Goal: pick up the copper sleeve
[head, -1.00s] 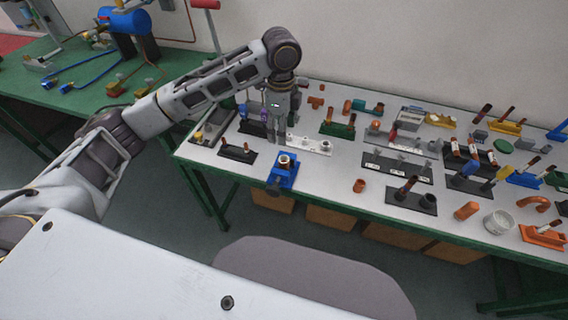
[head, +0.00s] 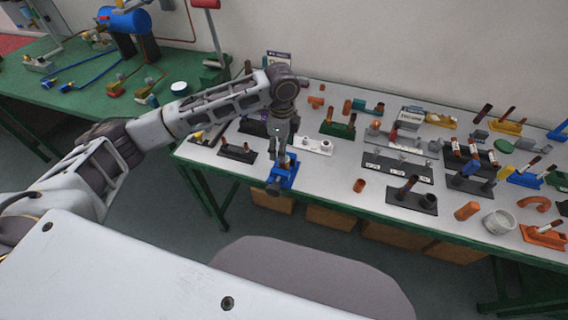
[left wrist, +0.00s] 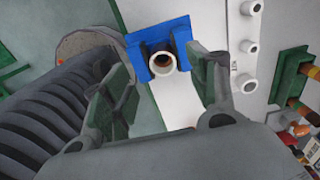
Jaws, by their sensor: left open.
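A short tube (left wrist: 162,64) with a pale rim and brown inside stands upright in a blue vise (left wrist: 138,52), in the left wrist view. The blue vise also shows in the head view (head: 287,178), at the table's front edge, with my gripper hiding the tube. I cannot tell whether this tube is the copper sleeve. A small copper-coloured cylinder (head: 359,185) stands on the table to the right of the vise. My left gripper (head: 281,158) is open above the vise; in the left wrist view its fingers (left wrist: 162,68) appear on either side of the tube. My right gripper is not in view.
A white block with several sockets (head: 314,146) lies just behind the vise. A dark stand (head: 237,152) is to its left. Fittings and racks crowd the table to the right. A green bench (head: 50,90) stands at the left.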

